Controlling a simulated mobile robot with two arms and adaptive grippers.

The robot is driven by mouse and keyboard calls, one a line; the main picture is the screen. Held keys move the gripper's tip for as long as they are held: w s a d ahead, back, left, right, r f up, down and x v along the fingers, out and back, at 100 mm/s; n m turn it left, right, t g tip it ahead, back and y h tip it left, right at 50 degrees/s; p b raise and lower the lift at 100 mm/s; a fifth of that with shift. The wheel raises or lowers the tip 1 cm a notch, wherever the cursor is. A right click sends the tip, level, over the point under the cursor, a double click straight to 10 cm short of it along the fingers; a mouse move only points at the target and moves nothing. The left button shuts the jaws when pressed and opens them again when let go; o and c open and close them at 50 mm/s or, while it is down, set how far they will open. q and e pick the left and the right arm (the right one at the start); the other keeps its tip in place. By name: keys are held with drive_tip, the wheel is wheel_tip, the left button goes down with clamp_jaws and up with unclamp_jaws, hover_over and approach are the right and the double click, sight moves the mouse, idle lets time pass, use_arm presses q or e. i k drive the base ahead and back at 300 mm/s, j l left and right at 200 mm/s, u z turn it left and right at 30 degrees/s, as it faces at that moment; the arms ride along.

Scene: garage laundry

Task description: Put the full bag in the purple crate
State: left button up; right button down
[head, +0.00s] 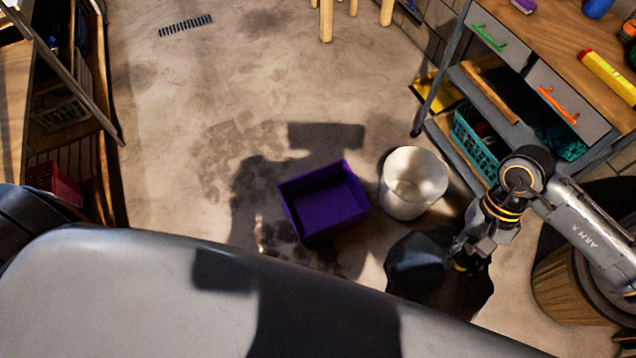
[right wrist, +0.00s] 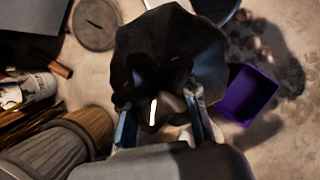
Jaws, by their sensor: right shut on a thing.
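The purple crate (head: 325,203) stands on the floor near the middle of the head view. It looks empty. It also shows at the right of the right wrist view (right wrist: 248,94). The full bag is dark, nearly black (head: 418,270), and lies to the right of and nearer than the crate. My right gripper (head: 463,262) is shut on the bag's top. In the right wrist view the bag (right wrist: 165,50) hangs between the two fingers (right wrist: 163,118). I cannot tell whether the bag touches the floor. My left gripper does not show.
A white bin (head: 412,183) stands just right of the crate, close to the bag. A wooden barrel-like container (head: 565,288) stands at the right, under my arm. A workbench with a teal basket (head: 474,146) is beyond. The floor left of the crate is clear.

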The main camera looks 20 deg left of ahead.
sight(323, 207)
drive_tip(key=i+j, duration=0.15)
drive_tip(key=j, duration=0.25)
drive_tip(key=i+j, duration=0.2)
drive_tip(key=j, duration=0.2)
drive_tip(key=i+j, duration=0.15)
drive_tip(key=j, duration=0.25)
drive_tip(key=i+j, duration=0.2)
drive_tip(key=j, duration=0.2)
drive_tip(key=i+j+u, duration=0.1)
drive_tip(key=j, duration=0.3)
drive_tip(key=i, duration=0.05)
